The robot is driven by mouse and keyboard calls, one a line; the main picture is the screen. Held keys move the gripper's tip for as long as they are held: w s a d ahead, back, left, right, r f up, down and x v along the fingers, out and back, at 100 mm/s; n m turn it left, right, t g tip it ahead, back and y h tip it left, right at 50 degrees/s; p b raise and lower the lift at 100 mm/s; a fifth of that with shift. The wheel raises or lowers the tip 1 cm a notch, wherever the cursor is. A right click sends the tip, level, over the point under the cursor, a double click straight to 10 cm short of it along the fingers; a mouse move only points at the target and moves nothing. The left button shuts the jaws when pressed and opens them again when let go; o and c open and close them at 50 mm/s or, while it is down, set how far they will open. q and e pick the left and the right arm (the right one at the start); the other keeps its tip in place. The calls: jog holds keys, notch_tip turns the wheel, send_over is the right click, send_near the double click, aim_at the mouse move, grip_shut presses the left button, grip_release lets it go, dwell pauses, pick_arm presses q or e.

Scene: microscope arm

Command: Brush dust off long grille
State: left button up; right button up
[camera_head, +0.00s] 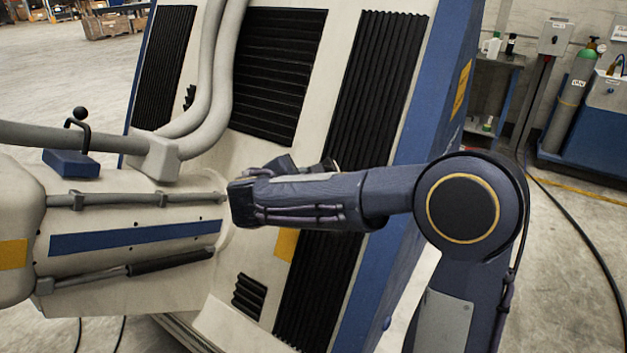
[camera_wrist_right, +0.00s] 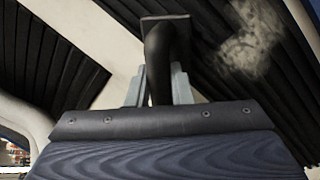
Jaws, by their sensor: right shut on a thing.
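The long grille (camera_head: 375,85) is a black ribbed panel running down the right side of the cream machine face. My right forearm crosses in front of its middle. In the right wrist view, the grille (camera_wrist_right: 215,75) carries a pale, fuzzy dust patch (camera_wrist_right: 255,40) at upper right. My right gripper (camera_wrist_right: 157,85) is shut on a dark brush-like tool (camera_wrist_right: 160,50) with a curved stem and a flat block end. The tool's end is left of the dust; whether it touches the machine I cannot tell. My left gripper is not in view.
A shorter wide grille (camera_head: 277,70) and a narrow grille (camera_head: 163,65) lie left of the long one. Thick grey hoses (camera_head: 212,80) and a cream machine arm (camera_head: 130,235) project at left. A gas cylinder (camera_head: 572,95) and a blue cabinet (camera_head: 600,125) stand behind at right.

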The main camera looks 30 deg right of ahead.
jog(key=shift+w+a, duration=0.15)
jog(key=shift+w, duration=0.2)
jog(key=shift+s+a+f+b, duration=0.15)
jog(key=shift+a+f+b, duration=0.1)
jog(key=shift+f+b, duration=0.25)
jog(key=shift+s+a+f+b, duration=0.15)
jog(key=shift+a+f+b, duration=0.1)
jog(key=shift+f+b, duration=0.25)
jog(key=shift+s+d+b, duration=1.1)
jog(key=shift+s+d, duration=1.95)
jog(key=shift+s, duration=2.75)
jog(key=shift+w+a+f+b, duration=0.95)
jog(key=shift+w+a+f, duration=1)
jog(key=shift+w+a, duration=2.75)
jog(key=s+d+b, duration=0.1)
jog(key=s+d, duration=0.6)
jog(key=s, duration=0.3)
jog(key=shift+s+d, duration=0.15)
jog(key=shift+s, duration=0.05)
